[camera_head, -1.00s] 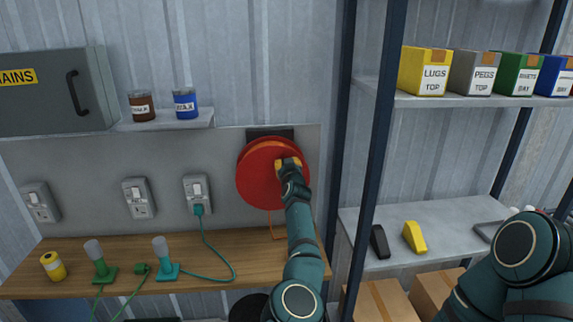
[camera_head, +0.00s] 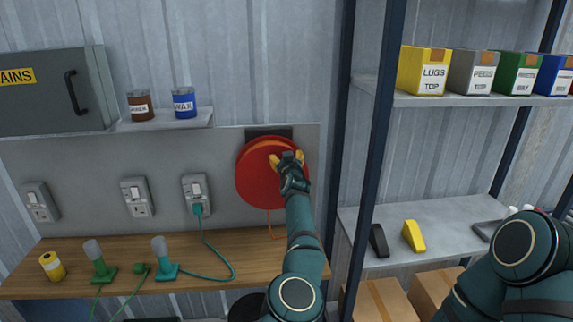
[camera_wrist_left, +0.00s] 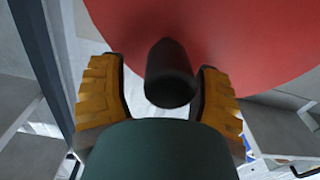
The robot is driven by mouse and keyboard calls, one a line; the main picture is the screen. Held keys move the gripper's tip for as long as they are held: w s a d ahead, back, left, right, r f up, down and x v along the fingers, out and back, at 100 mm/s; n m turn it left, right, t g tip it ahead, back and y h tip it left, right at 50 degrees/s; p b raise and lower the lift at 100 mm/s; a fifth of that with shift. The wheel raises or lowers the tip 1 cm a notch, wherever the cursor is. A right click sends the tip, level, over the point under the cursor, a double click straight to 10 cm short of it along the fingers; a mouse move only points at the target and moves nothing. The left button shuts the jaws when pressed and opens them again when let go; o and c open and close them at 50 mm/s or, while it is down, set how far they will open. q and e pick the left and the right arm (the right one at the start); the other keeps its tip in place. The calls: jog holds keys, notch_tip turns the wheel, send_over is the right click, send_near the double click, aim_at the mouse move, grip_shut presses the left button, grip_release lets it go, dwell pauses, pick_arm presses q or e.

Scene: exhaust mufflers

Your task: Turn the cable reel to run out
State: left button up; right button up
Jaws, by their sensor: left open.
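The red cable reel (camera_head: 262,185) is mounted on the wall panel, its round face towards me. An orange cable (camera_head: 274,230) hangs below it to the bench. My left gripper (camera_head: 287,158) is at the upper right part of the reel's face. In the left wrist view, a black knob (camera_wrist_left: 170,72) stands out from the red reel face (camera_wrist_left: 240,35). The open orange-padded fingers (camera_wrist_left: 162,78) are on either side of the knob, with a gap visible on the left. My right arm shows at the lower right, but its gripper is out of view.
A wooden bench (camera_head: 225,243) runs below the reel. A green cable (camera_head: 203,232) plugs into the wall socket (camera_head: 196,186) left of the reel. A dark rack post (camera_head: 375,160) stands close to the right, with shelves beyond it.

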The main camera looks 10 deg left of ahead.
pick_arm(q)
notch_tip(320, 180, up, 8)
jog(key=shift+f, duration=0.1)
dwell(0.4)
